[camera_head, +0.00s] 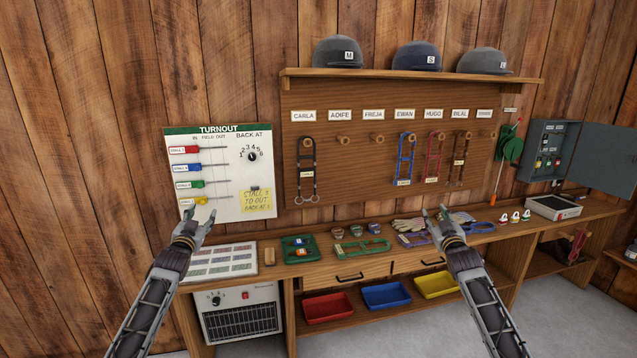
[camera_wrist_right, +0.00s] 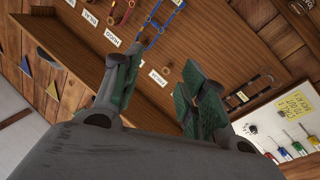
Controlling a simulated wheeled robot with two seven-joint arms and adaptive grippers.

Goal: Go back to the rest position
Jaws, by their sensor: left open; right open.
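My left gripper (camera_head: 199,218) is open and empty, raised in front of the lower part of the white turnout board (camera_head: 236,195) in the head view. My right gripper (camera_head: 436,214) is open and empty, raised in front of the workbench at the right of centre, with gloves behind it. In the right wrist view, the green-padded fingers of my right gripper (camera_wrist_right: 165,95) stand apart with nothing between them. The peg board (camera_wrist_right: 205,50) shows beyond them, tilted in that view.
A wooden bench (camera_head: 270,266) runs along the wall, with a green tray (camera_head: 299,258), several halters and gloves on it. Red (camera_head: 328,308), blue (camera_head: 387,296) and yellow (camera_head: 436,285) bins sit below. Halters hang on the peg board (camera_head: 345,160). An open grey cabinet (camera_head: 556,150) is at the right.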

